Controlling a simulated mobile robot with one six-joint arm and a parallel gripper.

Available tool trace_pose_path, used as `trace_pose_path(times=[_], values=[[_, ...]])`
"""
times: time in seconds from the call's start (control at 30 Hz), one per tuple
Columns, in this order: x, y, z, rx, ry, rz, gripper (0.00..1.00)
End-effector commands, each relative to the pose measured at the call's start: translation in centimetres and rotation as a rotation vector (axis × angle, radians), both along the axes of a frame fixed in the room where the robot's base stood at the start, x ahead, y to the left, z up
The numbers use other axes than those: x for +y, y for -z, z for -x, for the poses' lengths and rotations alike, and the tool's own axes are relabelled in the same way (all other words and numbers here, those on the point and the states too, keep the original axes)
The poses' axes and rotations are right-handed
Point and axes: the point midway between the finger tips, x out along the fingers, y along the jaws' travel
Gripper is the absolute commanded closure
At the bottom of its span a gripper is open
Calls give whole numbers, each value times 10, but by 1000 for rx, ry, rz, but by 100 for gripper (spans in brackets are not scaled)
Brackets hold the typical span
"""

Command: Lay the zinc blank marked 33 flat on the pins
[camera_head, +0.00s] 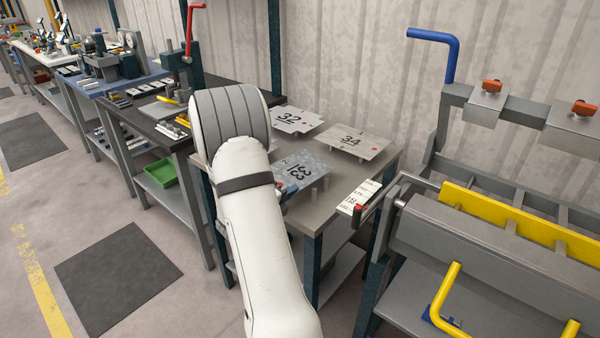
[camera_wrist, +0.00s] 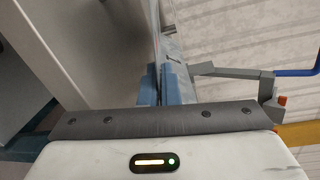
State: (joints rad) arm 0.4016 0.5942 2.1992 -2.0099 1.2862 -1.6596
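The zinc blank marked 33 (camera_head: 298,166) is a mottled blue-grey plate over the near part of the grey table (camera_head: 341,195) in the head view. Short pins (camera_head: 314,193) show at its near right edge; I cannot tell whether it rests on them. My gripper is mostly hidden behind my arm in the head view. In the wrist view my gripper (camera_wrist: 162,86) has its two blue fingers close together on a thin plate edge, seen nearly edge-on, which fits blank 33. The left part of the blank is hidden by my arm.
Blank 32 (camera_head: 296,119) and blank 34 (camera_head: 351,140) sit on the far part of the same table. A white label card (camera_head: 358,197) is at its right edge. The panel bender (camera_head: 470,235) stands to the right, with yellow and blue handles. A dark workbench is at left.

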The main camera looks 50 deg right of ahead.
Motion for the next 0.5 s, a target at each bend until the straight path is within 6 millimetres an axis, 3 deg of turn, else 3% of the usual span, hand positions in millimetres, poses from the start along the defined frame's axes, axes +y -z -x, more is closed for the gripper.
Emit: trace_pose_path(times=[0.5], values=[[32,-14,0,-6,-4,8,100]])
